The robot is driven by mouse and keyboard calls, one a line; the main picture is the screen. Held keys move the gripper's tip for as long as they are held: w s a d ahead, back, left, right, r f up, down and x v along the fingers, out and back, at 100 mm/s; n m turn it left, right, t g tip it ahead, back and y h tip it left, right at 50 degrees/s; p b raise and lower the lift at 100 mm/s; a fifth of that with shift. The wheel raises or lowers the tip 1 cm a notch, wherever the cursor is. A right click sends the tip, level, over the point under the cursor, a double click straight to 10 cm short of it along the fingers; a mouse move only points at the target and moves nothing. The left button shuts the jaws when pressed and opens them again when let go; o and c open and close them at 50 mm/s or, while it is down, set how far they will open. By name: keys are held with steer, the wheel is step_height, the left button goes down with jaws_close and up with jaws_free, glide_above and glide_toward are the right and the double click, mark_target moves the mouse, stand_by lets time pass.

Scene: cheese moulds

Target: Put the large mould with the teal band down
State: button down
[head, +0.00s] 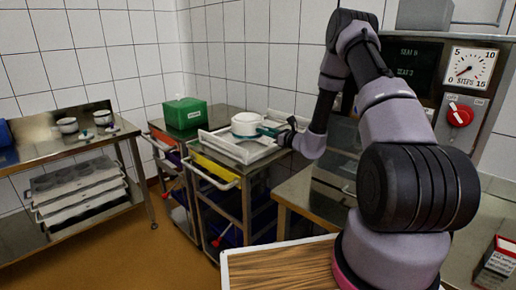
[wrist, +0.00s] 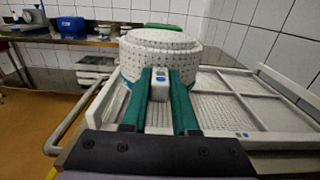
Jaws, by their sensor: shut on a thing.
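A large white perforated mould (head: 246,124) is at the end of my arm, over the white draining frame (head: 222,144) on the trolley. My gripper (wrist: 160,76) has two teal fingers closed on the near side of the mould. In the head view my gripper (head: 268,131) reaches it from the right. The mould's underside is hidden by the fingers, so I cannot tell whether it touches the frame.
A green crate (head: 185,112) stands behind on the neighbouring trolley. Smaller moulds (head: 68,125) stand on the steel table at left. The meshed frame (wrist: 235,105) has raised rims and bare mesh right of the mould. The tiled wall is close behind.

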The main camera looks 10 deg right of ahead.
steer(key=shift+f, duration=3.4)
steer(key=shift+f, duration=0.15)
steer(key=c, duration=0.7)
jaws_free()
steer(key=shift+s, duration=0.1)
